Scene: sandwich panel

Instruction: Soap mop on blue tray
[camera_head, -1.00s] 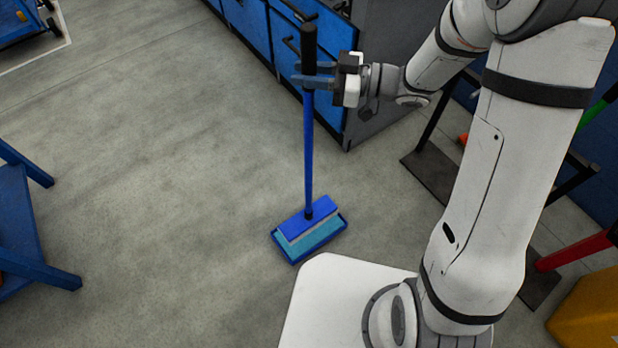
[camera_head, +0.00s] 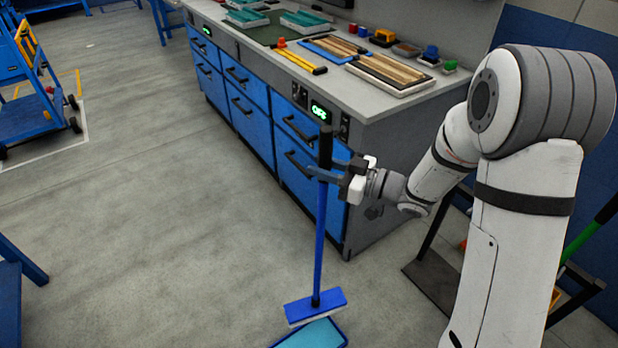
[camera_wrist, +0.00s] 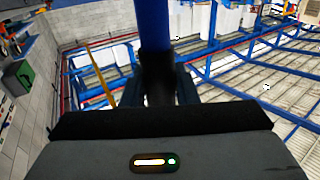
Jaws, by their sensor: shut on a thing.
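The mop has a blue handle (camera_head: 320,245) with a dark grip at its top and a flat blue head (camera_head: 315,306) with a pale underside edge. My gripper (camera_head: 324,173) is shut on the upper handle, just below the dark grip. The handle stands nearly upright. The blue tray (camera_head: 341,340) lies on the floor at the bottom edge, with teal inside, and is partly cut off. The mop head shows over the tray's far edge and appears raised above it. In the wrist view the blue handle (camera_wrist: 155,25) runs up between my fingers.
A grey workbench (camera_head: 375,98) with blue drawers (camera_head: 252,118) stands just behind the mop. Trays and tools lie on its top. A blue trolley (camera_head: 30,90) is at the far left, and a blue frame (camera_head: 15,290) at the lower left. Open floor lies left of the mop.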

